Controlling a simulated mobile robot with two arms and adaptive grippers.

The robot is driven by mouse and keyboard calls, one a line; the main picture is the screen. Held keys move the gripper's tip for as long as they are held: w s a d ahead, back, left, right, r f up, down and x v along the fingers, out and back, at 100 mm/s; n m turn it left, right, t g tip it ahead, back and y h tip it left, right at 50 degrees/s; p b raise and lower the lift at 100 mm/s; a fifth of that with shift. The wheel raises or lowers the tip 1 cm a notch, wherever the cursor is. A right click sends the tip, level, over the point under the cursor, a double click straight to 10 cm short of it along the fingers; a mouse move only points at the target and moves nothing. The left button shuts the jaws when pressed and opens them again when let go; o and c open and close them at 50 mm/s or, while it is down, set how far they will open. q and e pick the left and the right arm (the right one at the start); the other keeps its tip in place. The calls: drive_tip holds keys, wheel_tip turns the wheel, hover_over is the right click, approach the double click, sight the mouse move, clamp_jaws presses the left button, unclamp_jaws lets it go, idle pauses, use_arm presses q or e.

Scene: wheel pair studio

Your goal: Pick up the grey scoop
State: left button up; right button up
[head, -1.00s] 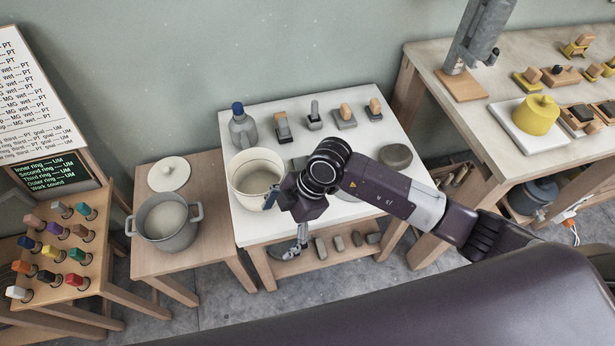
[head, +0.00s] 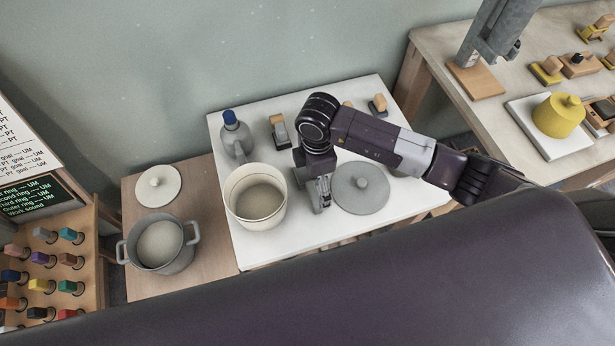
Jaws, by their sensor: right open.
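My right gripper (head: 321,205) is open and points down over the white table (head: 300,235), between the cream bucket and the round grey lid. My right arm comes in from the right. I cannot make out a grey scoop for certain; my arm hides the middle of the back row of tools, and the low shelf is mostly hidden. My left gripper is not in view.
The cream bucket (head: 256,196) stands left of the gripper and the grey lid (head: 360,188) lies right of it. A grey pot (head: 160,243) and a pale lid (head: 158,186) are on the wooden side table.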

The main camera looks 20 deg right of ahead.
sight(314, 194)
drive_tip(key=f+p, duration=0.1)
drive_tip(key=f, duration=0.3)
drive_tip(key=shift+s+a+p, duration=0.15)
drive_tip(key=shift+s+p, duration=0.2)
drive_tip(key=shift+s, duration=0.05)
drive_tip(key=shift+w+f, duration=0.2)
drive_tip(key=shift+f, duration=1.35)
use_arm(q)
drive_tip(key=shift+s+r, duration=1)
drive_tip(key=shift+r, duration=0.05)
use_arm(e)
drive_tip(key=c, duration=1.3)
